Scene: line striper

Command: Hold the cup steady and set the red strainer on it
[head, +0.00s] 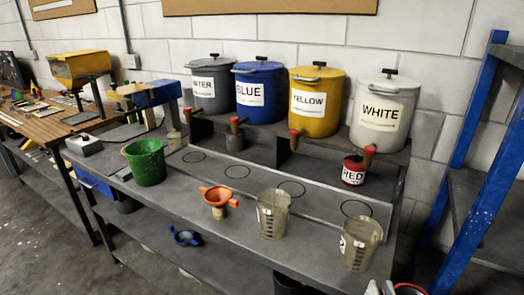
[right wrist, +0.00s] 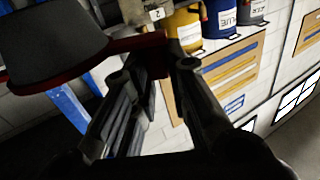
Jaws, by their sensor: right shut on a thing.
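Two clear measuring cups stand upright on the grey bench in the head view: one near the middle (head: 272,214) and one at the front right (head: 360,243). I cannot tell which one the task means. The red strainer (right wrist: 90,60), with a dark bowl and a red rim and handle, fills the upper left of the right wrist view. My right gripper (right wrist: 152,70) is shut on its handle. In the head view the strainer (head: 409,289) barely shows at the bottom right edge beside my right gripper (head: 380,288), apart from the cups. My left gripper is out of view.
An orange two-eared funnel (head: 217,198) and a green bucket (head: 147,162) stand left of the cups. Labelled paint pots (head: 317,100) line the raised shelf, with a red can (head: 353,172) below. A blue rack post (head: 478,190) stands at right.

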